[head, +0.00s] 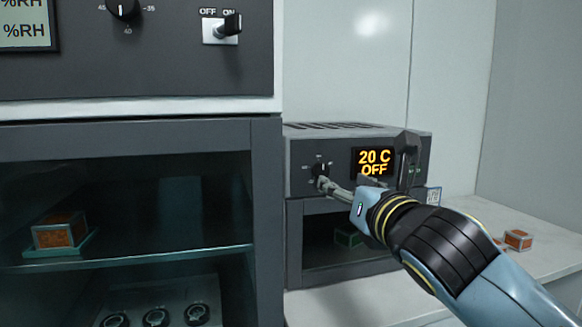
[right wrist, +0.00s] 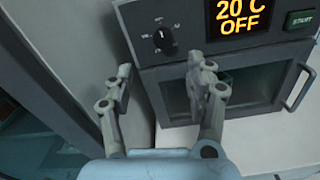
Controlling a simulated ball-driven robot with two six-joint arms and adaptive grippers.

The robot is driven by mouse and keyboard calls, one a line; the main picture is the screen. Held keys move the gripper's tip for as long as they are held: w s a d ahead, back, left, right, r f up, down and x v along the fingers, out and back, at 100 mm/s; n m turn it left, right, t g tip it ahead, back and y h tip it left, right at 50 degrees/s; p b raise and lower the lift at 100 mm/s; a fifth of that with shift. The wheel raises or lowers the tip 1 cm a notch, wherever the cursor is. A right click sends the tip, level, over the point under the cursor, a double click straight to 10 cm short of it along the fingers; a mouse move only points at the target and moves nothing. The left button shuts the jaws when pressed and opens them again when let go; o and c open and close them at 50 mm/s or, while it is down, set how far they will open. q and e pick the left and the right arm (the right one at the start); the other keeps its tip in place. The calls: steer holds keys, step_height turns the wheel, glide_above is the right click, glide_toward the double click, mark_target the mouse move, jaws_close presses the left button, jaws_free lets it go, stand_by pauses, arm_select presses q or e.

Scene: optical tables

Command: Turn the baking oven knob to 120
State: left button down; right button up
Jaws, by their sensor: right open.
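The baking oven (head: 343,214) is a small grey box on the white bench, with a dark window in its door. Its display (head: 373,162) reads "20 C OFF" in orange. The black oven knob (right wrist: 163,40) sits on the panel left of the display (right wrist: 238,16), with small marks around it; its setting is too small to read. My left gripper is out of view.
A large dark cabinet (head: 267,200) with a glass front stands left of the oven. Its upper panel has a knob (head: 123,8) and an OFF/ON switch (head: 222,29). A green START button (right wrist: 300,20) is right of the display. A small orange box (head: 518,240) lies on the right bench.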

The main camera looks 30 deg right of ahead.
mark_target(323, 172)
steer(key=x, duration=1)
steer(key=shift+w+d, duration=0.2)
steer(key=shift+w, duration=0.05)
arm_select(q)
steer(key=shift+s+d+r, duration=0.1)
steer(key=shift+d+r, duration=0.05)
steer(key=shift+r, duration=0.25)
arm_select(e)
steer(key=shift+c, duration=0.4)
jaws_close()
arm_select(q)
steer(key=shift+p, duration=0.3)
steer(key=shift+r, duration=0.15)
